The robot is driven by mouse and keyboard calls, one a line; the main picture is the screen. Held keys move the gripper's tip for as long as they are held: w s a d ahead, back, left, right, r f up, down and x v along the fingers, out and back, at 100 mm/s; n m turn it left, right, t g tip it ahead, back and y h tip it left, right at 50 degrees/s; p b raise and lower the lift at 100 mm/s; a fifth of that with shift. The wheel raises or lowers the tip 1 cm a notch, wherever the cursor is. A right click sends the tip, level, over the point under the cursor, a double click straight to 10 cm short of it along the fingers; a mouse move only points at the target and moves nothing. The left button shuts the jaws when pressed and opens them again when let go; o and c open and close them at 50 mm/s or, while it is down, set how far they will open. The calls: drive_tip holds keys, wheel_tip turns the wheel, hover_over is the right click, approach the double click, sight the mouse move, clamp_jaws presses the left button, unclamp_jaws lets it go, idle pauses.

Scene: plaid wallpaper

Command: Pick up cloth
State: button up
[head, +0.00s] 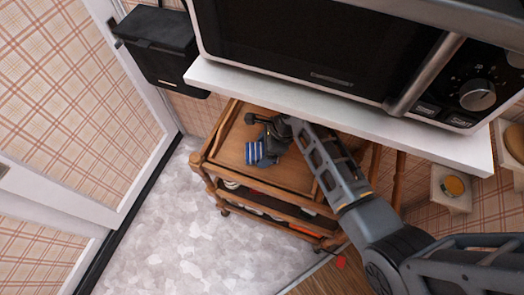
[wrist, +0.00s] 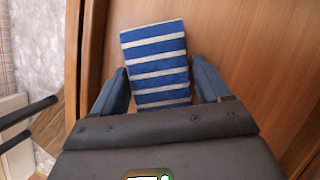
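A blue-and-white striped cloth (head: 254,152) lies on the top shelf of a wooden cart (head: 288,172). In the wrist view the cloth (wrist: 158,62) looks like a folded rectangle on the wood. My gripper (head: 262,134) reaches over the cart top from the right, right beside the cloth. In the wrist view my gripper (wrist: 157,85) is open, with one blue finger on each side of the cloth. The fingers appear apart from its edges. The cloth's near end is hidden behind the gripper body.
A microwave (head: 330,50) sits on a white shelf (head: 350,105) overhanging the cart's back. A black bin (head: 165,45) hangs at the upper left. The cart has raised wooden rims and lower shelves with items. The pale floor (head: 190,235) at left is clear.

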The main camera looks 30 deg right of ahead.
sight(257, 150)
drive_tip(key=c, duration=0.7)
drive_tip(key=shift+r, duration=0.1)
drive_tip(key=shift+c, duration=0.2)
drive_tip(key=shift+r+p, duration=0.55)
drive_tip(key=shift+r, duration=0.2)
wheel_tip(257, 150, up, 3)
drive_tip(key=p, duration=0.3)
drive_tip(key=shift+p, duration=0.35)
drive_tip(key=s+p, duration=0.2)
drive_tip(key=s, duration=0.1)
drive_tip(key=shift+s+p, duration=0.15)
drive_tip(key=shift+p, duration=0.15)
drive_tip(key=s+f+b, duration=0.1)
drive_tip(key=s+f, duration=0.1)
drive_tip(key=s, duration=2.6)
drive_tip(key=shift+s+a+f+b, duration=0.15)
drive_tip(key=shift+s+b, duration=0.15)
drive_tip(key=shift+s, duration=0.05)
